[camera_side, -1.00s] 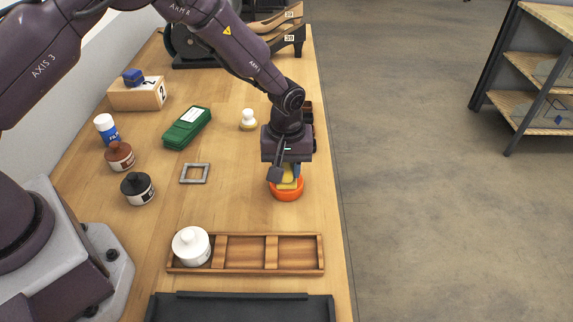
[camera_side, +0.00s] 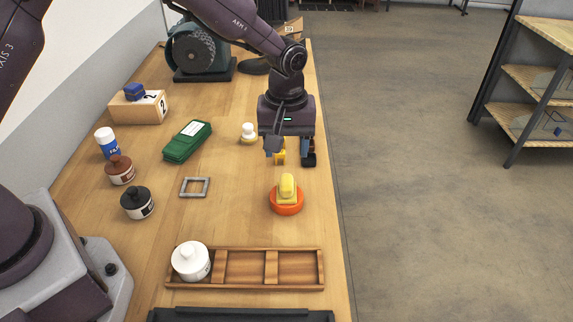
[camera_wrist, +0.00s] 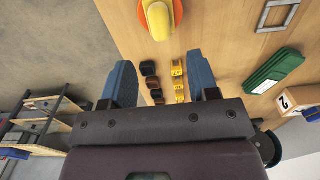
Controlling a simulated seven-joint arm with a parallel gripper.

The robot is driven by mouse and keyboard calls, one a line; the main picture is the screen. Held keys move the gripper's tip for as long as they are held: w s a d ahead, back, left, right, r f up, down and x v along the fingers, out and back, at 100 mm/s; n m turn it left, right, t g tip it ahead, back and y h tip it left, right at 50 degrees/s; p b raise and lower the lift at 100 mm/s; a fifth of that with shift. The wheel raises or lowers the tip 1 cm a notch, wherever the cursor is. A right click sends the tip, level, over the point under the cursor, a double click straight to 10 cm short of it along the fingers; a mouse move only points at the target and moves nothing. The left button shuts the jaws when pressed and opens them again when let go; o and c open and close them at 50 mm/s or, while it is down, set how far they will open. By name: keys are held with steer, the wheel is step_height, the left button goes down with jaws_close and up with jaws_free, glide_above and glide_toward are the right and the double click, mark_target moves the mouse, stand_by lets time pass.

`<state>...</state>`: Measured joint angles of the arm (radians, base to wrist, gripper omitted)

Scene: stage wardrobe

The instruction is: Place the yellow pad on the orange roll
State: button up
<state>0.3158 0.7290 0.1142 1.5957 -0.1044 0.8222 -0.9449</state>
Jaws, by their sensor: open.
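The yellow pad (camera_side: 287,187) rests on top of the orange roll (camera_side: 286,208), which lies on the table near its right edge. In the wrist view, the yellow pad (camera_wrist: 161,17) and the orange roll (camera_wrist: 145,20) are partly cut off at the top edge. My gripper (camera_side: 290,153) is open and empty, above the table and farther back than the roll, apart from the pad. In the wrist view, the blue fingers of my gripper (camera_wrist: 162,82) stand wide apart with nothing held.
Small yellow items (camera_wrist: 178,80) and dark items (camera_wrist: 152,82) stand beneath my gripper. A wooden tray (camera_side: 245,285) holding a white bottle (camera_side: 190,261) lies in front. A grey square frame (camera_side: 195,187), green case (camera_side: 187,141) and white-topped object (camera_side: 248,133) lie leftward. Bare table surrounds the roll.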

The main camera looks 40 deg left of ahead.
steer(key=shift+r, duration=1.35)
steer(key=s+a+r+m+t, duration=0.1)
steer(key=s+a+r, duration=0.1)
steer(key=r, duration=0.3)
steer(key=s+a+r+m, duration=0.1)
steer(key=s+a+r, duration=0.15)
steer(key=r, duration=0.25)
steer(key=s+a+r+m+t, duration=0.2)
steer(key=s+a+r+m, duration=0.1)
steer(key=s, duration=0.7)
steer(key=s+a+r+m+t, duration=0.2)
steer(key=s+a+r+m, duration=0.1)
steer(key=s, duration=0.7)
step_height(320, 180, up, 2)
steer(key=shift+s+r+m+t, duration=0.1)
steer(key=shift+s+m+t, duration=0.15)
steer(key=shift+m, duration=0.25)
